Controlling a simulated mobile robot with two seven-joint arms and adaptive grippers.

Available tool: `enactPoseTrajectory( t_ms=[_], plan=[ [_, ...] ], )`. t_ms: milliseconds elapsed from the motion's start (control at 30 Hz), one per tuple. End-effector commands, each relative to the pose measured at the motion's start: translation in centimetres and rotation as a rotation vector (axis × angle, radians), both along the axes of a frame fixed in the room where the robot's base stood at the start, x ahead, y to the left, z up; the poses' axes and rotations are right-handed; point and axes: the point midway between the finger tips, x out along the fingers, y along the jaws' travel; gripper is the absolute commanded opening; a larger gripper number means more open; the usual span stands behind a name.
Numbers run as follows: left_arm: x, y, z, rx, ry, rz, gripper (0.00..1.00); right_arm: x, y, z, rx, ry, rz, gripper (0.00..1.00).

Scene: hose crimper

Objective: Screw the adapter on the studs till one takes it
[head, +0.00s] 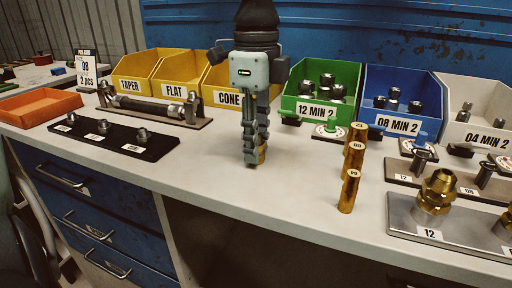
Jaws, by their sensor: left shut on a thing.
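My left gripper (256,160) points straight down over the middle of the table, in front of the yellow CONE bin. It is shut on a small brass-coloured piece (263,153), mostly hidden behind the fingers; I cannot tell whether this is the adapter. Three small grey metal studs, a left one (71,117), a middle one (103,126) and a right one (142,134), stand on a labelled black strip (118,143) at the table's front left. The gripper is well to the right of them. A hose with metal ends (145,105) lies on a stand behind the strip. My right gripper is not in view.
Yellow bins (133,86), a green bin (312,111), a blue bin (395,123) and a white bin (480,134) line the back. Brass cylinders (349,190) stand right of the gripper. A metal plate (460,238) holds brass fittings (437,190). The table's front middle is clear.

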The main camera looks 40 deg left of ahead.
Motion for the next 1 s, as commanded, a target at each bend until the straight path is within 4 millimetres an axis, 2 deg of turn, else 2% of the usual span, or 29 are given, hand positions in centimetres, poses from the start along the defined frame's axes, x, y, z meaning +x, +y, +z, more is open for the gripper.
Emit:
enactPoseTrajectory(
  t_ms=[167,800,1000],
  plan=[
    [0.0,0.0,0.3,0.000,-0.001,0.000,0.00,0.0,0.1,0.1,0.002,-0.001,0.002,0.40],
    [0.0,0.0,6.6,0.000,-0.002,0.000,0.00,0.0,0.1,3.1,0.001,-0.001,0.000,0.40],
    [0.0,0.0,7.1,0.000,-0.001,0.001,0.00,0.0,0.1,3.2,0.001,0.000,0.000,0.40]
  ],
)
